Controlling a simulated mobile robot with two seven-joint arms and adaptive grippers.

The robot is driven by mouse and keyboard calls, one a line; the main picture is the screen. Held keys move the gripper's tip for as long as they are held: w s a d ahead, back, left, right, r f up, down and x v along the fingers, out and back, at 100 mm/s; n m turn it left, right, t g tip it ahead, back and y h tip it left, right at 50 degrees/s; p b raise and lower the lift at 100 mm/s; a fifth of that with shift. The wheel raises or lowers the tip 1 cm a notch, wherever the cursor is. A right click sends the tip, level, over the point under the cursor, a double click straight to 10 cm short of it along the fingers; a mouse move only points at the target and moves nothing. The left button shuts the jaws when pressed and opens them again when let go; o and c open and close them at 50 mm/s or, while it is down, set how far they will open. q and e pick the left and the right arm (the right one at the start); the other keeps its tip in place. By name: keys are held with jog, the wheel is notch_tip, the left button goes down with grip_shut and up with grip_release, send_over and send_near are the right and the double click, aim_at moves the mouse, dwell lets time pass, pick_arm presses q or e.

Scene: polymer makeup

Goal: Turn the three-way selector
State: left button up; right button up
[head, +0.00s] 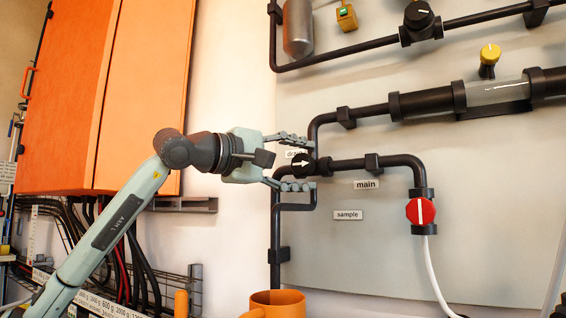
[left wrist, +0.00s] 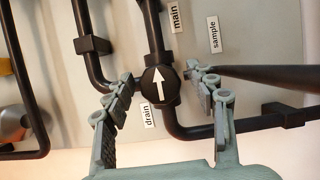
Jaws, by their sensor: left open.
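The three-way selector (head: 302,164) is a round black knob with a white arrow, set where black pipes meet on the pale wall panel. Its arrow points right in the head view, along the pipe towards the "main" label (head: 367,184). The "drain" label (head: 294,153) is partly hidden by my upper finger; the "sample" label (head: 348,215) is below. My left gripper (head: 303,163) is open, one finger above and one below the knob. In the left wrist view, the knob (left wrist: 159,87) sits between the open fingers (left wrist: 158,76), with gaps visible on both sides.
Black pipes (head: 401,160) run close around the fingers. A red valve knob (head: 420,211) is at the right, with a black knob (head: 418,15) and a yellow knob (head: 490,54) above. An orange cabinet (head: 65,95) stands left; an orange container (head: 278,300) is below.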

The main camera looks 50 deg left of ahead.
pick_arm(q)
jog(key=s+a, duration=0.1)
jog(key=s, duration=1)
jog(key=shift+s, duration=0.3)
